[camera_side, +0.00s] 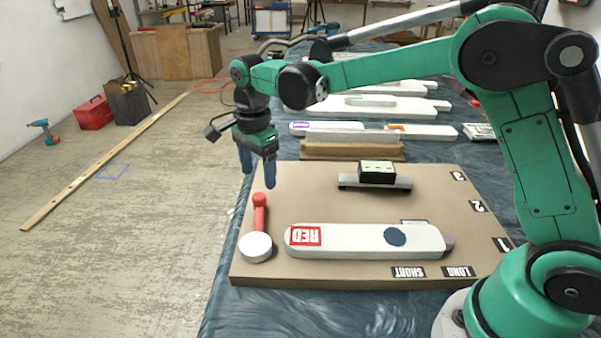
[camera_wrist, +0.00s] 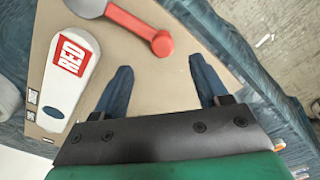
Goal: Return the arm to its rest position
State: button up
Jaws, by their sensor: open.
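My green arm reaches over the board from the right in the side view. My gripper (camera_side: 258,178) hangs down above the left part of the tan board (camera_side: 320,200), with its two blue fingers apart and nothing between them. In the wrist view my gripper (camera_wrist: 160,85) also shows open and empty. Below and beside it lies a red-handled piece (camera_side: 260,215) with a round white end. A long white relief piece (camera_side: 350,240) with a red label reading RED lies to its right. Both pieces also show in the wrist view, the red handle (camera_wrist: 140,27) and the white piece (camera_wrist: 68,78).
A black box (camera_side: 377,172) sits on a grey bar at the board's back. More white pieces (camera_side: 370,108) lie behind it on the blue-covered table. Number and word labels mark the board's right and front edges. The floor at left is mostly clear, with a wooden plank (camera_side: 110,160).

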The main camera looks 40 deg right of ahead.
jog(key=s+d+r+n+t, duration=0.2)
jog(key=s+d+n+t, duration=0.1)
jog(key=s+n, duration=0.4)
jog(key=s+d+r+n+t, duration=0.2)
jog(key=s+d+n+t, duration=0.1)
jog(key=s+n, duration=0.4)
jog(key=n+t, duration=0.1)
jog(key=n, duration=0.2)
jog(key=shift+s, duration=0.35)
